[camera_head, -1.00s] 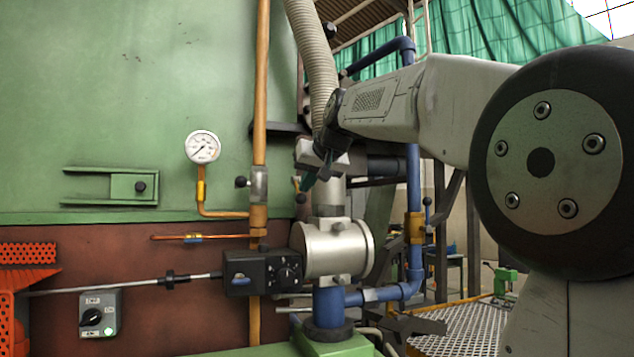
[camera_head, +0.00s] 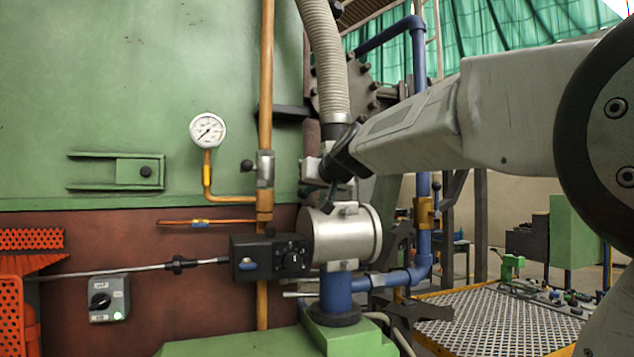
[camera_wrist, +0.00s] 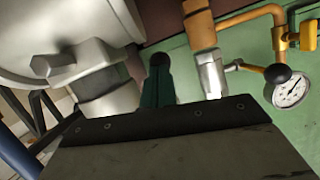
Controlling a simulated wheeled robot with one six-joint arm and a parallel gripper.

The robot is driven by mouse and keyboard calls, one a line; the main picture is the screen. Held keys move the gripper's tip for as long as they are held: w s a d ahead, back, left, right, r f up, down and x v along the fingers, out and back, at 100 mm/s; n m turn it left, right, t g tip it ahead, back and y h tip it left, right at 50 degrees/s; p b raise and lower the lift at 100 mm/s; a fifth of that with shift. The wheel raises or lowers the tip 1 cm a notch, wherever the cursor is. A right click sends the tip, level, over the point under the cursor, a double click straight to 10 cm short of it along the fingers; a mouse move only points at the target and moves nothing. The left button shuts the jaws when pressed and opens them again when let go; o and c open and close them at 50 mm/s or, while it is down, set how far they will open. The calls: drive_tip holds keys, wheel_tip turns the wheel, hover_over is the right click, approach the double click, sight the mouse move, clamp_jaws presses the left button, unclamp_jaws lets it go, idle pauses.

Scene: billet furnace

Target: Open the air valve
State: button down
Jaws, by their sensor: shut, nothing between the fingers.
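My gripper (camera_head: 331,197) is in front of the grey vertical pipe, just above the silver cylinder (camera_head: 340,234), in the head view. In the wrist view its dark teal fingers (camera_wrist: 159,75) are together and hold nothing. No label marks the air valve. A silver valve body (camera_head: 265,168) with a black ball-ended lever (camera_head: 247,166) sits on the orange pipe, left of my gripper and apart from it. Both the valve body (camera_wrist: 211,74) and the black ball (camera_wrist: 278,73) show in the wrist view. A brass valve (camera_head: 425,213) with an upright lever (camera_head: 436,187) sits on the blue pipe at right.
A pressure gauge (camera_head: 208,131) hangs left of the orange pipe (camera_head: 264,60). A black actuator box (camera_head: 270,257) and the cylinder stand below my gripper. A ribbed hose (camera_head: 327,65) hangs above it. A grey switch box (camera_head: 109,298) is at lower left.

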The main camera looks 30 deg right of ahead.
drive_tip(key=shift+w+f, duration=0.4)
drive_tip(key=shift+w, duration=0.05)
drive_tip(key=shift+w+d, duration=0.1)
idle(0.4)
drive_tip(key=s, duration=1.3)
drive_tip(key=shift+a+r, duration=0.2)
drive_tip(key=shift+a, duration=0.2)
